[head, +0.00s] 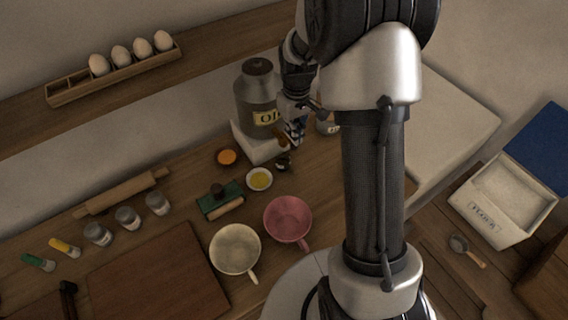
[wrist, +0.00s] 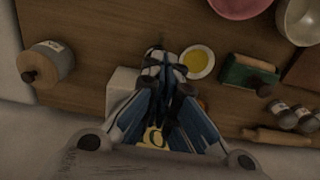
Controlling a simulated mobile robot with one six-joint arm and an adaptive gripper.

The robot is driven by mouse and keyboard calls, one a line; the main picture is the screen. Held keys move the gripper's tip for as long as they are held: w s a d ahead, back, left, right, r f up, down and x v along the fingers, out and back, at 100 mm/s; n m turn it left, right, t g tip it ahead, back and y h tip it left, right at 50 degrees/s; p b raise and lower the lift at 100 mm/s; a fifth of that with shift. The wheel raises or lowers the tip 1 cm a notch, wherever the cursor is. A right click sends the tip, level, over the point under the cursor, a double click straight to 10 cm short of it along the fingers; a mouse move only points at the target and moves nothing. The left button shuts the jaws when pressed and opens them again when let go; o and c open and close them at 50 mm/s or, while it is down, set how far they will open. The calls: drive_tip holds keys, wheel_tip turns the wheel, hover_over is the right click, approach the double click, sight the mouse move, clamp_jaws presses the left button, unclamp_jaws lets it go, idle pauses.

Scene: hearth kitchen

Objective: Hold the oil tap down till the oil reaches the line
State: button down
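My gripper (head: 293,138) is at the can's front right, pointing down by a brown piece that may be the tap handle (head: 283,142). In the wrist view my gripper's fingers (wrist: 165,62) come together, with nothing seen between them. A small white dish of yellow oil (head: 259,180) sits in front of the block; it also shows in the wrist view (wrist: 197,62). The line and any oil stream cannot be made out.
A pink cup (head: 288,220) and a cream cup (head: 235,248) stand nearer. A green block with a wooden roller (head: 220,200) and an orange-topped small pot (head: 227,157) lie left of the dish. A lidded jar (wrist: 45,65) stands near the can.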

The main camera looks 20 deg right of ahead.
drive_tip(key=shift+f, duration=0.15)
drive_tip(key=shift+f+b, duration=1.5)
drive_tip(key=shift+f, duration=0.65)
drive_tip(key=shift+r, duration=0.1)
wheel_tip(320, 180, up, 7)
drive_tip(key=p, duration=0.5)
drive_tip(key=shift+r, duration=0.15)
drive_tip(key=shift+f, duration=0.2)
